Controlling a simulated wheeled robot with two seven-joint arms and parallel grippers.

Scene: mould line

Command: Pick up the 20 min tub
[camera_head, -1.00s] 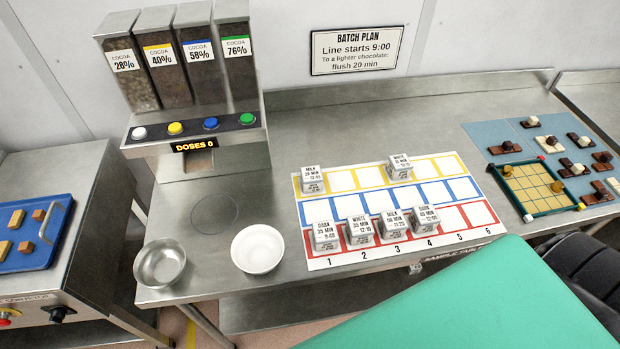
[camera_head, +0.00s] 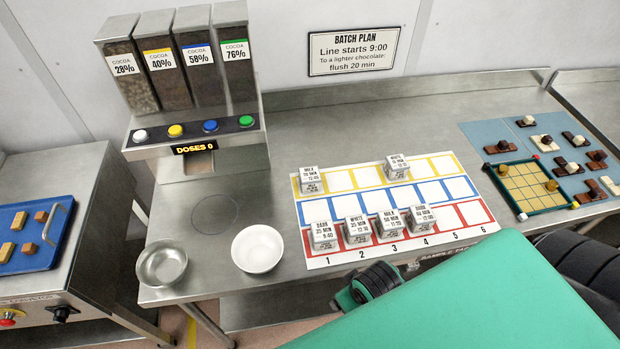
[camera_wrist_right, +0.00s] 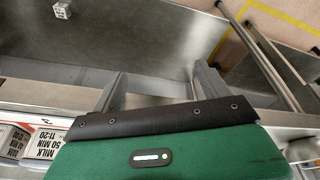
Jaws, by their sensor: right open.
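Small white-labelled tubs stand on the marked sheet (camera_head: 472,237). The tub in the yellow row at column 1 (camera_head: 311,181) seems to read MILK 20 MIN, but its print is small. Several stand in the red row, including a MILK 50 MIN tub (camera_head: 389,224), also in the right wrist view (camera_wrist_right: 45,146). My right gripper (camera_wrist_right: 160,76) is open and empty, over the table's front edge, apart from the tubs. Its fingers are hidden in the head view. My left gripper is not in view.
A white bowl (camera_head: 258,249) and a steel bowl (camera_head: 162,264) stand left of the sheet, before the cocoa dispenser (camera_head: 196,138). A game board (camera_head: 527,186) lies to the right. A small labelled block (camera_wrist_right: 62,10) sits on a steel surface in the wrist view.

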